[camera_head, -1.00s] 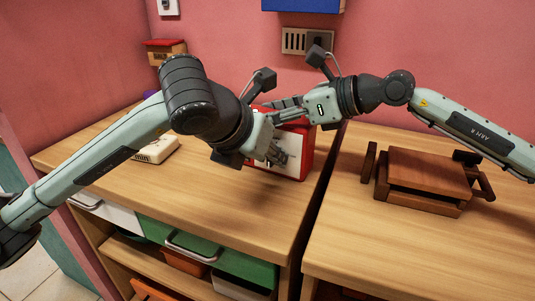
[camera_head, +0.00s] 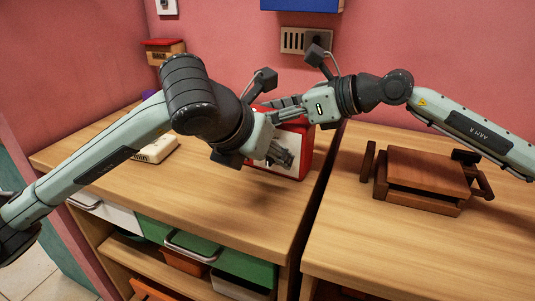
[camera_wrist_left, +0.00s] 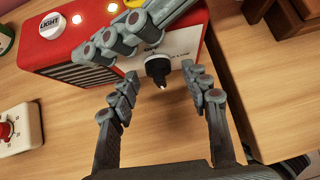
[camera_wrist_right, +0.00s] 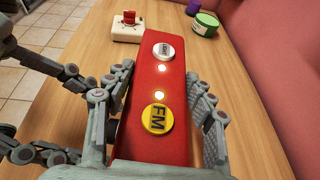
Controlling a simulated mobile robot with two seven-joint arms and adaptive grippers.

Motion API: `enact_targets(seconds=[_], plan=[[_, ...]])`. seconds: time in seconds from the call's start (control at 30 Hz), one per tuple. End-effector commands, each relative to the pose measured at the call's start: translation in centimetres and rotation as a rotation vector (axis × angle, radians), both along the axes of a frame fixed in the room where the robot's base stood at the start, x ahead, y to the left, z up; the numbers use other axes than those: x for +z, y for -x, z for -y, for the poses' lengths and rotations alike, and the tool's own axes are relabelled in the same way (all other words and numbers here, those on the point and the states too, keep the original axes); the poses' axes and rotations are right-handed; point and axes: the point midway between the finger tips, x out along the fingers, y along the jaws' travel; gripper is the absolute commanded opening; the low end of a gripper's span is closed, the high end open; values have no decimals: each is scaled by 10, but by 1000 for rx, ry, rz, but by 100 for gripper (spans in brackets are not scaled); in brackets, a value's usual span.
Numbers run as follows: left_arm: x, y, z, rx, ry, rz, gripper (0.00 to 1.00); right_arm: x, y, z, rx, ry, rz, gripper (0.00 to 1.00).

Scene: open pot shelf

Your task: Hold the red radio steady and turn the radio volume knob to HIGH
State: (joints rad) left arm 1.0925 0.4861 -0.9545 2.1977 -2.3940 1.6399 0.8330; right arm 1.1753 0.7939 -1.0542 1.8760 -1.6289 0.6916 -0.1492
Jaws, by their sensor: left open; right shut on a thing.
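The red radio (camera_head: 305,150) stands on the wooden counter. Its white front with the black volume knob (camera_wrist_left: 158,68) shows in the left wrist view. My right gripper (camera_wrist_right: 160,95) is shut on the radio across its narrow top, one finger along the front and one along the back. My left gripper (camera_head: 285,157) is open in front of the radio's face. In the left wrist view its fingertips lie on either side of the knob, apparently with gaps. The knob's setting cannot be read, and my right finger covers part of the front.
A green-lidded pot (camera_wrist_right: 205,24) is farther back. A brown wooden press-like object (camera_head: 430,175) stands on the right counter. The counter's front is clear.

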Motion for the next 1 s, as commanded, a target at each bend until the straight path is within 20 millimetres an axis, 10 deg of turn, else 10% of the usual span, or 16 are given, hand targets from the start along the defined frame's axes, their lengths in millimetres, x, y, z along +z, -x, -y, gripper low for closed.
enact_targets(seconds=[0.6, 1.0], plan=[[74, 65, -33, -1, 1, 4, 47, -1, 0, 0, 0, 0, -2, 0], [85, 76, -38, 0, 0, 0, 47, -1, 0, 0, 1, 0, -2, 0]])
